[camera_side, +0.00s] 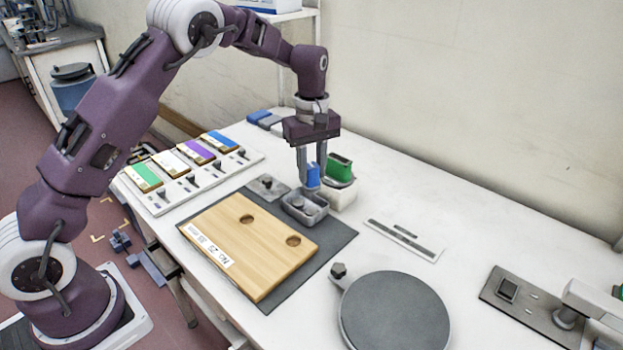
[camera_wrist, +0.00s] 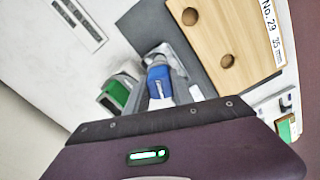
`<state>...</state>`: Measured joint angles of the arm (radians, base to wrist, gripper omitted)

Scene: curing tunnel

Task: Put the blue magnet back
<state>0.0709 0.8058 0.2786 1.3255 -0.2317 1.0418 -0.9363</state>
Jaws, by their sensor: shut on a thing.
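The blue magnet (camera_side: 313,175) is between the fingers of my gripper (camera_side: 307,176), just above or at a small grey tray (camera_side: 316,217). My gripper is shut on it and points straight down.
A wooden board (camera_side: 240,255) with two round holes lies on a dark mat (camera_side: 338,245) in front. A panel with coloured labels (camera_side: 160,203) is at left. A round grey plate (camera_side: 395,315) stands front right.

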